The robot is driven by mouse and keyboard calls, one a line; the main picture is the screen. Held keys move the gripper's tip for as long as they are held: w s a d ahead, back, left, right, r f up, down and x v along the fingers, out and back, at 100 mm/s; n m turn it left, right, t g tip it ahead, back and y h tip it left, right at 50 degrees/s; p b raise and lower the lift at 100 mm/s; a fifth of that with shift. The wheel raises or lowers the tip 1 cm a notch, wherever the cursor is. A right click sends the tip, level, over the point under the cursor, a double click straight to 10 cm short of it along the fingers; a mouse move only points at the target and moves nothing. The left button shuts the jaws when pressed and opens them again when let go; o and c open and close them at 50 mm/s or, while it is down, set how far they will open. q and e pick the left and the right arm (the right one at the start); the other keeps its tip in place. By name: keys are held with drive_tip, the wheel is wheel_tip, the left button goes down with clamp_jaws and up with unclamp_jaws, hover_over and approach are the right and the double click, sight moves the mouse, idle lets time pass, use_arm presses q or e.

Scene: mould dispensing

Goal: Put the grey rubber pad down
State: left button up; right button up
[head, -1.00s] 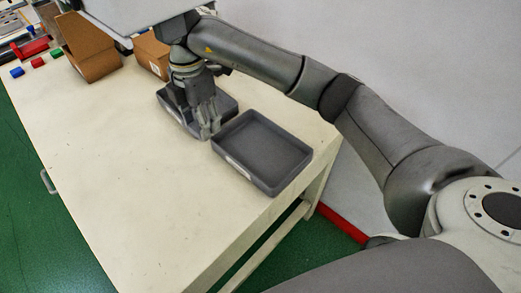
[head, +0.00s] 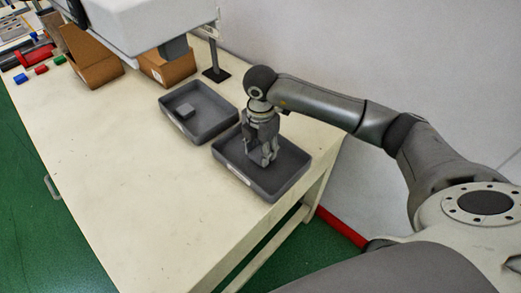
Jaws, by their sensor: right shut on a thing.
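My right gripper (head: 263,158) points down inside the right grey tray (head: 287,187). It is shut on the grey rubber pad, which hardly shows between the dark fingers against the grey tray. I cannot tell whether the pad touches the tray floor. A small grey block (head: 185,111), which looks like another pad, lies in the left grey tray (head: 222,122), toward its left side. My left gripper is out of view.
Two brown cardboard boxes (head: 92,62) (head: 168,68) stand at the back of the pale table (head: 130,170). Small blue, red and green blocks (head: 41,69) lie at the far left. A white machine (head: 150,22) overhangs the back. The table's front is clear.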

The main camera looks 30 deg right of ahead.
sight(260, 152)
drive_tip(key=shift+f, duration=0.6)
drive_tip(key=shift+f, duration=0.25)
drive_tip(key=o, duration=1)
drive_tip(key=shift+r, duration=0.1)
drive_tip(key=shift+r, duration=0.3)
wheel_tip(260, 152, up, 12)
drive_tip(key=shift+f+b, duration=0.1)
drive_tip(key=shift+b, duration=0.3)
